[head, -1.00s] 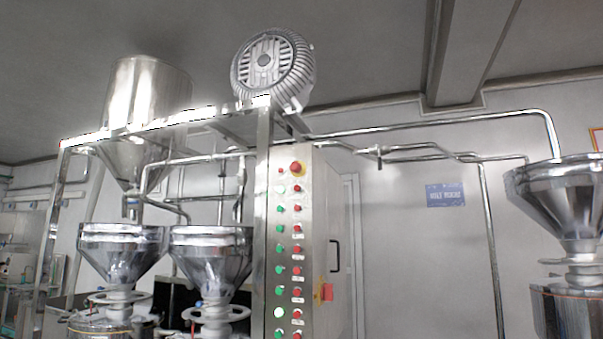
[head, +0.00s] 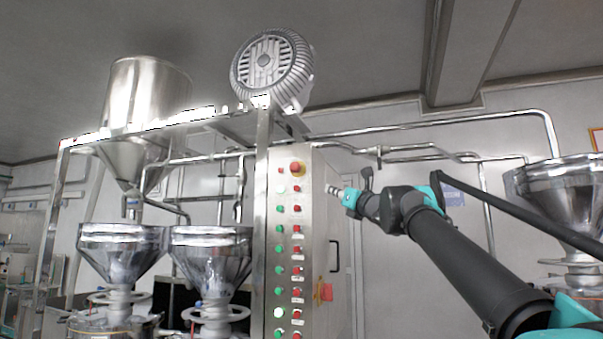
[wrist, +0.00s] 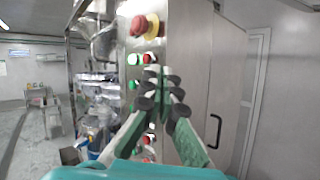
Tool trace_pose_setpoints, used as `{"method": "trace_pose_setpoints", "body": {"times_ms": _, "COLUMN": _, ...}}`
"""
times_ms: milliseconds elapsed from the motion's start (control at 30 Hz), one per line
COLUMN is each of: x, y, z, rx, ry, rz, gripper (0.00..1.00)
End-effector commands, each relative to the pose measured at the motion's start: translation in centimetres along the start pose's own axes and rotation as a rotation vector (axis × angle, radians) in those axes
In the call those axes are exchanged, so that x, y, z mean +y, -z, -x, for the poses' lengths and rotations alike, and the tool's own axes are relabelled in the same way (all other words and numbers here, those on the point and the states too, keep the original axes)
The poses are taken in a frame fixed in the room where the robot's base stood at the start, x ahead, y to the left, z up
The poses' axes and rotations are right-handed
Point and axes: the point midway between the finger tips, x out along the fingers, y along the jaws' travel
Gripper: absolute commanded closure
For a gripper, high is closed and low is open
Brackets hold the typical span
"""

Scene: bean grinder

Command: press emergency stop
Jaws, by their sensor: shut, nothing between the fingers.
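The emergency stop is a red mushroom button on a yellow disc (head: 297,168) at the top of the control panel in the head view. It also shows in the wrist view as the red button (wrist: 140,26), at the upper middle. My gripper (head: 331,189) is in front of the cabinet's right side in the head view, to the right of and slightly lower than the button. In the wrist view my gripper (wrist: 158,75) is shut and empty, with its tips below and to the right of the button. The tips appear apart from the button.
Green and red buttons run down the control panel (head: 288,250) below the emergency stop. The cabinet has a dark door handle (wrist: 215,131). A red and yellow switch (head: 326,292) sits on its side. Steel hoppers (head: 210,250) stand to the left, another (head: 560,195) at right.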

Motion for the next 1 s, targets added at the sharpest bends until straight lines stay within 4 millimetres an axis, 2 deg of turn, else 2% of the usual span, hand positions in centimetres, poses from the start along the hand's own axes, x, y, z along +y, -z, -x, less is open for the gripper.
{"method": "trace_pose_setpoints", "body": {"times_ms": 100, "x": 2.3, "y": -1.8, "z": -0.1, "rx": -0.006, "ry": -0.070, "rz": 0.099, "gripper": 1.00}}
{"method": "trace_pose_setpoints", "body": {"times_ms": 200, "x": 3.3, "y": -2.5, "z": -0.1, "rx": -0.010, "ry": -0.101, "rz": 0.141, "gripper": 1.00}}
{"method": "trace_pose_setpoints", "body": {"times_ms": 667, "x": 3.6, "y": -2.7, "z": -0.5, "rx": -0.012, "ry": -0.110, "rz": 0.152, "gripper": 1.00}}
{"method": "trace_pose_setpoints", "body": {"times_ms": 767, "x": 3.7, "y": -2.6, "z": -1.4, "rx": -0.012, "ry": -0.110, "rz": 0.151, "gripper": 1.00}}
{"method": "trace_pose_setpoints", "body": {"times_ms": 1000, "x": 4.2, "y": -2.6, "z": -5.4, "rx": -0.012, "ry": -0.112, "rz": 0.149, "gripper": 1.00}}
